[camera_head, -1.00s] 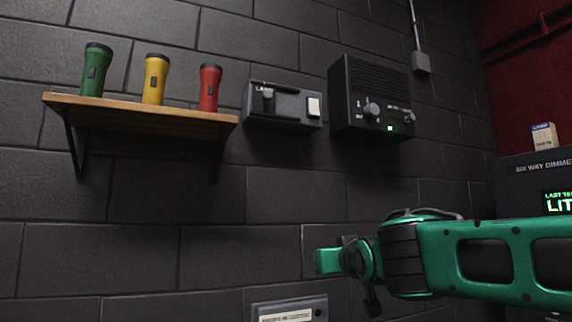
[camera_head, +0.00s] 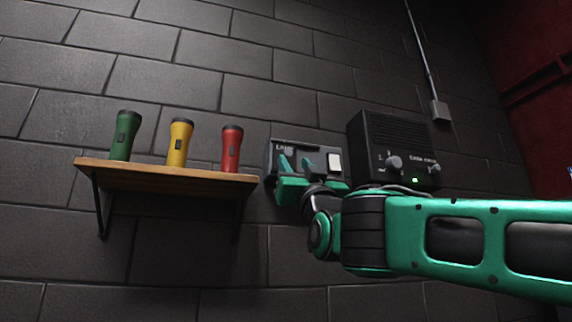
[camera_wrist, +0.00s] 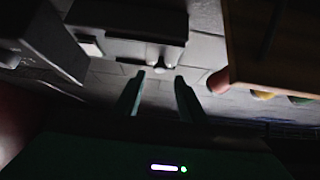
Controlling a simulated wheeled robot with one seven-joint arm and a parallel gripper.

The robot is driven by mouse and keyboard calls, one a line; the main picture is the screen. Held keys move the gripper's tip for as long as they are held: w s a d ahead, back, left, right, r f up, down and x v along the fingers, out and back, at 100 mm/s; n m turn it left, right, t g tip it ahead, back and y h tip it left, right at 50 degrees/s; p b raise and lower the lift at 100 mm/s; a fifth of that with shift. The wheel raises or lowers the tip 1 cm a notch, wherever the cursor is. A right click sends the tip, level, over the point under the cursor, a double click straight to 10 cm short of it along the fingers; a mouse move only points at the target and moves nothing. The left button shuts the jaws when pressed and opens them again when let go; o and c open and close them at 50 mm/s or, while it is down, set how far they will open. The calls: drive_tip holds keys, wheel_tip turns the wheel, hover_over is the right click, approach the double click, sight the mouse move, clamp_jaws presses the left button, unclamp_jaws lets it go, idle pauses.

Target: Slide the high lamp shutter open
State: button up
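The high lamp box (camera_head: 318,146), a dark grey wall unit labelled LAMP, is to the right of the shelf, with a pale switch plate (camera_head: 334,163) at its right. My gripper (camera_head: 297,162) is just in front of its left part and covers much of the shutter knob there. In the wrist view the lamp box (camera_wrist: 128,20) is at the top, and a small knob (camera_wrist: 161,68) shows beyond and between the fingertips. My gripper (camera_wrist: 160,74) is open, its two fingers apart with nothing held. Contact with the knob cannot be made out.
A wooden shelf (camera_head: 160,172) with green (camera_head: 124,137), yellow (camera_head: 179,142) and red (camera_head: 231,149) torches is close at the left. A black speaker box (camera_head: 390,140) with knobs and a green light is close at the right. The wall below is clear.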

sight(289, 153)
drive_tip(key=shift+x, duration=2.65)
clamp_jaws()
